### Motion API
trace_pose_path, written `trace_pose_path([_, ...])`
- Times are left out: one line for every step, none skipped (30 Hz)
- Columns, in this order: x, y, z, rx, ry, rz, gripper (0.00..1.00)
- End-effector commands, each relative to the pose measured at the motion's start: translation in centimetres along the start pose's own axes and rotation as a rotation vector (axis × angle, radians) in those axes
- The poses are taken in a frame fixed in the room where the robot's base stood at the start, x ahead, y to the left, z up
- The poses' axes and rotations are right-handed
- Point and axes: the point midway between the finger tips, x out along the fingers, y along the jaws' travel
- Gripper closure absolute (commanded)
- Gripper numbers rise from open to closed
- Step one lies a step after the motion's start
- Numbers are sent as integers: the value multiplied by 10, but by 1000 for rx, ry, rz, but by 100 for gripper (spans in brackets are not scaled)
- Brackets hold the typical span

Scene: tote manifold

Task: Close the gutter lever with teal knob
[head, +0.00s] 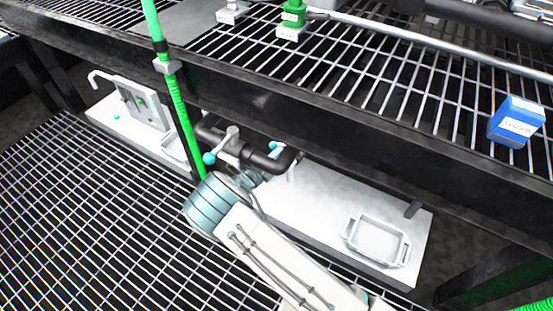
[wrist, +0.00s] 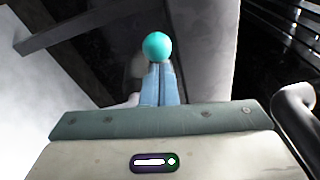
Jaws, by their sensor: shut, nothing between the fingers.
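In the head view a teal knob (head: 209,158) sits on the end of a light lever (head: 228,138) at a dark pipe (head: 255,156). Smaller teal knobs also show right of it (head: 273,146) and on the white board at left (head: 116,117). In the wrist view one teal knob (wrist: 157,46) appears just beyond my fingertips, and I cannot tell which knob it is or whether they touch. My gripper (wrist: 160,68) is shut and empty, its fingers pressed together. In the head view my wrist covers most of the gripper, below the pipe.
A green hose (head: 165,75) drops past the dark shelf beam. The white board (head: 315,200) carries a metal tray (head: 376,241). A blue box (head: 516,122) stands on the upper grating at right. Dark pipework (wrist: 294,115) is close on the right in the wrist view.

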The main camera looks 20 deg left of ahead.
Motion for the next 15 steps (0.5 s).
trace_pose_path([2,2,4,2,-1,0,100])
trace_pose_path([3,2,7,3,-2,0,100])
trace_pose_path([4,3,11,2,-3,0,100])
trace_pose_path([4,4,13,2,-4,0,100])
trace_pose_path([5,4,16,2,-5,1,100])
trace_pose_path([6,5,19,2,-6,1,100])
trace_pose_path([7,6,22,2,-7,1,100])
trace_pose_path([8,6,24,2,-8,1,100])
trace_pose_path([9,7,27,2,-9,2,100])
trace_pose_path([10,7,30,3,-10,2,100])
trace_pose_path([10,8,32,2,-11,2,100])
trace_pose_path([11,8,34,2,-12,3,100])
trace_pose_path([12,9,37,3,-13,3,100])
trace_pose_path([12,9,39,4,-14,3,100])
trace_pose_path([13,10,41,3,-15,3,100])
